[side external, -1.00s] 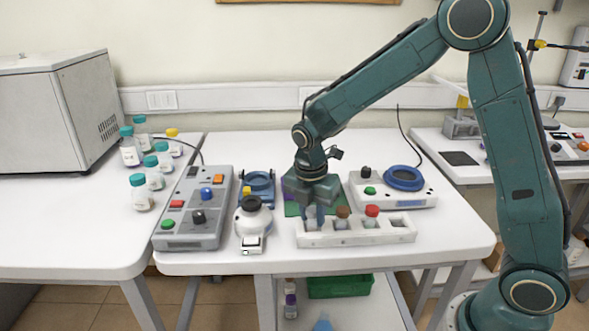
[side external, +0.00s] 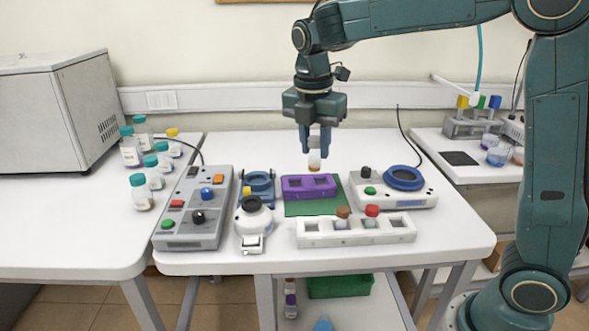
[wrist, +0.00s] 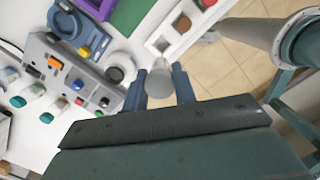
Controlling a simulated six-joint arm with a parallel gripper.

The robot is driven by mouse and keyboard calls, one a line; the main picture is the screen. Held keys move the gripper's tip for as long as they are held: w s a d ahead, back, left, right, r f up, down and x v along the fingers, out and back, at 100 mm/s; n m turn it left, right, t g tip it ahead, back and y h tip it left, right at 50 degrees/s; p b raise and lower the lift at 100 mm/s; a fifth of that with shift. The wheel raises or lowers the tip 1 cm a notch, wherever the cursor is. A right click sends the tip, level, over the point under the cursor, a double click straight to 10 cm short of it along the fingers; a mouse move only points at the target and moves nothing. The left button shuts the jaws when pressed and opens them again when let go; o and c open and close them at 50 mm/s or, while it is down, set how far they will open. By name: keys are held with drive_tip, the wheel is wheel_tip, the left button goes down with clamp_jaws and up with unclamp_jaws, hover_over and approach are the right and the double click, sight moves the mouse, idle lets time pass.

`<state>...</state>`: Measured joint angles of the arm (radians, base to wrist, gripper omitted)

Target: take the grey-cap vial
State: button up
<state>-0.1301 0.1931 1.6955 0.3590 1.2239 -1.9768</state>
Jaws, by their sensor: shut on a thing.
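My gripper (side external: 314,143) is raised above the middle of the table, shut on the grey-cap vial (side external: 314,162). The vial hangs roughly upright between the fingers, in the air above the purple rack (side external: 308,187); its cap is mostly hidden by the fingers in the side view. In the wrist view the grey cap (wrist: 160,83) shows between the two blue fingers. The white rack (side external: 322,240) stands at the front, its leftmost slot empty, with a brown-cap vial (side external: 342,212) and a red-cap vial (side external: 372,211) in other slots.
The purple rack sits on a green mat (side external: 298,209). A grey control box (side external: 187,232), a small white device (side external: 252,222) and a blue holder (side external: 258,186) stand left. A white device with a blue ring (side external: 403,178) stands right. Several teal-cap bottles (side external: 142,194) stand on the left table.

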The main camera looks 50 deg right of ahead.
drive_tip(key=shift+r, duration=1.35)
